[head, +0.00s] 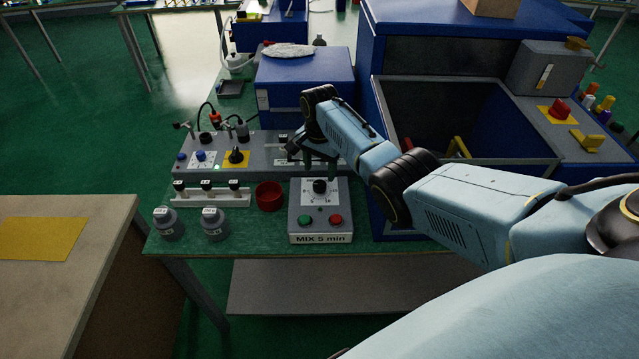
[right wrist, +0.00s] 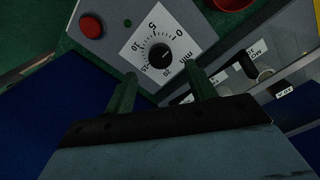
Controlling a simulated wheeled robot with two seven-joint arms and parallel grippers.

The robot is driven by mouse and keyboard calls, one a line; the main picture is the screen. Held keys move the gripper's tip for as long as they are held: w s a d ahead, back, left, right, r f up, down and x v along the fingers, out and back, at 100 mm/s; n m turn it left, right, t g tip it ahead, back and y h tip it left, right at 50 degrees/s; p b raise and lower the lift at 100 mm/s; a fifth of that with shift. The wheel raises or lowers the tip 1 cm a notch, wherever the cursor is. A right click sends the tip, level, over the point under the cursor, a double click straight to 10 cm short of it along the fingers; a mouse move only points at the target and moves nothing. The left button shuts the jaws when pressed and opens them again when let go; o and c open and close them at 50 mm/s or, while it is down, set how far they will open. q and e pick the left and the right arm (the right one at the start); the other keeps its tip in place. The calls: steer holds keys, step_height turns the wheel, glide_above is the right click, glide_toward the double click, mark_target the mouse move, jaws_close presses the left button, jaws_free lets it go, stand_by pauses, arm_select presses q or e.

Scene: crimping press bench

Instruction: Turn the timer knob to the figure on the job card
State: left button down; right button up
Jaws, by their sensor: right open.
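The timer box (head: 297,226) is grey and stands at the bench's front edge. Its black timer knob (head: 320,186) sits on a white dial and also shows in the right wrist view (right wrist: 158,55), where the dial reads 0, 5, 10, 15, 20 min. I cannot clearly tell which figure the knob points to. The job card (head: 320,239) on the box's front reads "MIX 5 min". My right gripper (head: 319,168) is open just behind and above the knob. In the right wrist view its two fingers (right wrist: 160,80) are apart, with the knob beyond them, not gripped. My left gripper is not in view.
Green (head: 306,220) and red (head: 336,219) buttons sit in front of the dial. A red bowl (head: 269,196) and grey bottles (head: 215,224) stand to the left. A grey control panel (head: 260,160) lies behind, and a blue machine (head: 440,20) stands at the right.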

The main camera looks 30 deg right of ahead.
mark_target(320, 184)
step_height(320, 184, down, 6)
steer(key=shift+r+b, duration=0.25)
steer(key=shift+b, duration=0.65)
steer(key=c, duration=1)
